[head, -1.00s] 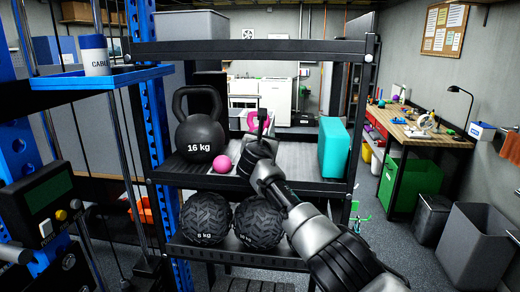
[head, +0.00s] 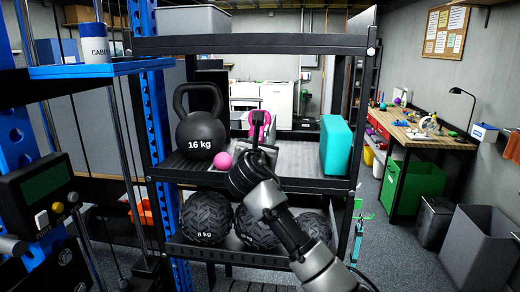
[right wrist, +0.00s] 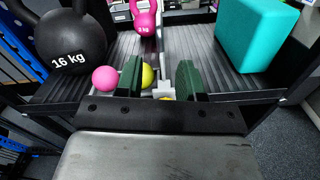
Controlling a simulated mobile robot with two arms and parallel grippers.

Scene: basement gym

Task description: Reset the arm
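My right gripper (head: 258,122) reaches over the middle shelf of a black rack (head: 310,184); its arm comes in from the lower right. In the right wrist view its two dark green finger pads (right wrist: 158,80) stand apart with nothing held between them. A yellow ball (right wrist: 147,76) shows beyond the gap. A pink ball (head: 223,161) lies just left of the gripper, and it also shows in the right wrist view (right wrist: 105,79). My left gripper is not in view.
A black 16 kg kettlebell (head: 201,133) stands left of the gripper, a pink kettlebell (head: 261,120) behind it, and a teal block (head: 336,145) to the right. Several black textured balls (head: 206,217) sit below. A cable machine with blue posts (head: 155,120) is at left.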

